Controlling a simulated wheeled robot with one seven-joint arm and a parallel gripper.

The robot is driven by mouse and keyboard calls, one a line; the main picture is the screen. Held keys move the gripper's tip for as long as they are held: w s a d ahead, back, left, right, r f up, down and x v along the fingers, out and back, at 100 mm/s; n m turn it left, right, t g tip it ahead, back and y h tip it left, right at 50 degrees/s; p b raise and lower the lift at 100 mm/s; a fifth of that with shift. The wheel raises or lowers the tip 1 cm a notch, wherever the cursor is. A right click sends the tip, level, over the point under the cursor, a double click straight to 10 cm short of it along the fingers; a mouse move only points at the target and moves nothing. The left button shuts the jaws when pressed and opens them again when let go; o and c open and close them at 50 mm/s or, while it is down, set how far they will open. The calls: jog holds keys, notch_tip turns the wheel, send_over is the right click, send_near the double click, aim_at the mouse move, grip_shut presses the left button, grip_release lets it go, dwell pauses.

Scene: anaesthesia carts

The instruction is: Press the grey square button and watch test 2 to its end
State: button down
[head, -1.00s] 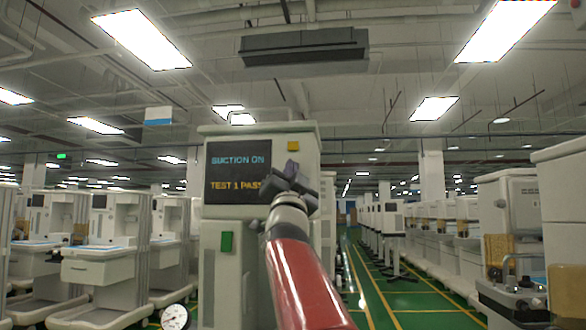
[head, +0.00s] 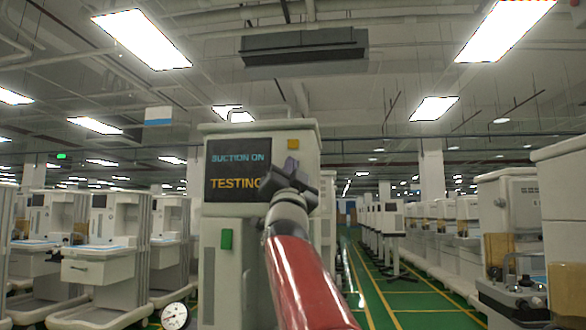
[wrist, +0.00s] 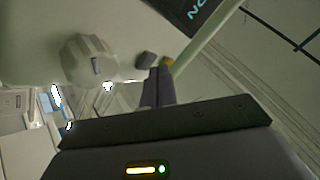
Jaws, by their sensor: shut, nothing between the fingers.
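The pale cart's dark screen (head: 237,170) reads "SUCTION ON" in blue and "TESTING" in orange; my gripper hides the end of the lower line. The grey square button (wrist: 145,60) shows in the wrist view just beyond and left of my fingertips. In the head view my arm hides it. My gripper (wrist: 160,72) is shut and empty, its tips close to the button; I cannot tell whether they touch it. It also shows in the head view (head: 291,164), in front of the cart's right side, below the orange square (head: 293,144).
A round knob (wrist: 90,61) sits left of the grey button. A green block (head: 227,240) is on the cart's front below the screen. A dial gauge (head: 175,316) stands at lower left. Other carts line both sides; a green aisle (head: 400,298) is open at right.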

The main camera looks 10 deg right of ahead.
jog(key=shift+s+a, duration=0.15)
jog(key=shift+s, duration=0.15)
jog(key=s, duration=0.1)
jog(key=s+a+b, duration=0.1)
jog(key=s, duration=0.1)
jog(key=s+a+b, duration=0.1)
jog(key=shift+s, duration=0.3)
dwell(0.8)
jog(key=s+d+f+n+g+y, duration=0.15)
jog(key=f+n+g+y, duration=0.3)
jog(key=f, duration=0.65)
jog(key=s+d+f+n+g+y, duration=0.1)
jog(key=s+f+n+g+y, duration=0.3)
jog(key=f, duration=0.8)
jog(key=s+f+g, duration=0.4)
jog(key=s+f, duration=0.4)
jog(key=f, duration=0.4)
jog(key=s+a+f+n+g, duration=0.1)
jog(key=s+f+g, duration=0.3)
jog(key=s+f, duration=0.4)
jog(key=s+f+n+g, duration=0.1)
jog(key=s+f+g, duration=0.3)
jog(key=f, duration=1.2)
jog(key=s, duration=0.4)
jog(key=shift+a, duration=0.3)
